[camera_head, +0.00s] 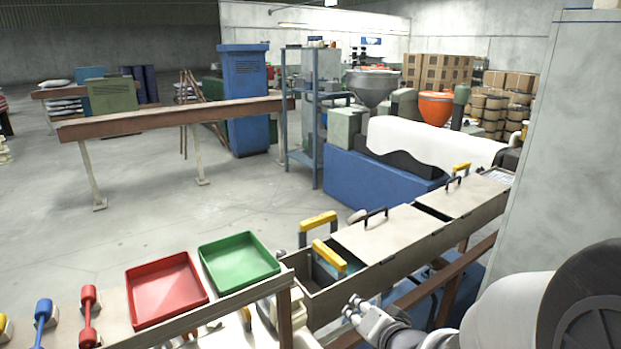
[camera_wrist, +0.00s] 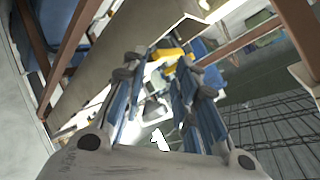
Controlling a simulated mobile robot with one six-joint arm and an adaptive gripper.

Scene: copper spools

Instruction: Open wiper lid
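A long beige trough (camera_head: 350,290) runs from the lower middle to the right in the head view. A flat beige lid with a black handle (camera_head: 385,232) lies on its middle section, and a second such lid (camera_head: 466,196) lies farther along. Both look shut; which is the wiper lid I cannot tell. The trough's near-left end is uncovered, with yellow-handled pieces (camera_head: 329,255) there. My gripper (camera_head: 354,306) is in front of the trough, apart from the lids. In the wrist view its fingers (camera_wrist: 157,76) are spread and empty, with yellow pieces visible beyond.
A red tray (camera_head: 165,290) and a green tray (camera_head: 239,262) sit left of the trough. Red and blue dumbbell-shaped pieces (camera_head: 88,315) stand at the lower left. A grey pillar (camera_head: 560,150) rises on the right. A blue machine (camera_head: 370,185) stands behind the trough.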

